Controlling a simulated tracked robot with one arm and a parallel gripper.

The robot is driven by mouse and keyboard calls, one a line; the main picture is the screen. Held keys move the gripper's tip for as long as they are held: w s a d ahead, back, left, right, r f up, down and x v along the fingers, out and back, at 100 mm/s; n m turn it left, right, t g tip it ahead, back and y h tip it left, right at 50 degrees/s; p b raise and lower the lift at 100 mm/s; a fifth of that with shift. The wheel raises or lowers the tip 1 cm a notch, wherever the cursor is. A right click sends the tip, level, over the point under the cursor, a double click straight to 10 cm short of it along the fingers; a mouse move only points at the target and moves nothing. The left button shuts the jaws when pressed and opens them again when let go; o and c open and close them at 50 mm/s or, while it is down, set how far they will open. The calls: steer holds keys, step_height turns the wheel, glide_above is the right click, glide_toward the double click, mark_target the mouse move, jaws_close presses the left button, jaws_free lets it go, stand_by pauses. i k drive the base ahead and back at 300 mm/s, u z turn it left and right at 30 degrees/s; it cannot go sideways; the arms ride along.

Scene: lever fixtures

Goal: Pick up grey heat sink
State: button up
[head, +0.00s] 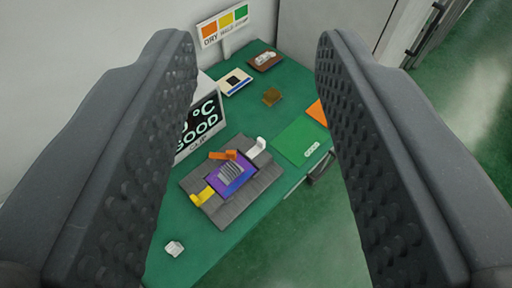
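An orange lever (223,155), a yellow lever (202,196) and a white lever (256,147) stand around the plate's edges. My gripper (258,45) is open and empty, with its two dark, studded fingers wide apart at left and right.
A display box (200,125) reading "GOOD" stands left of the fixture. A green square (301,140) lies to its right, and a small white piece (174,248) lies in front. A brown chip (271,97), a white-blue box (235,82) and a brown tray (265,60) lie farther back.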

mark_target(231, 171)
steer(key=z, duration=1.95)
steer(key=k, duration=1.5)
steer(key=u, duration=0.6)
steer(key=i, duration=1)
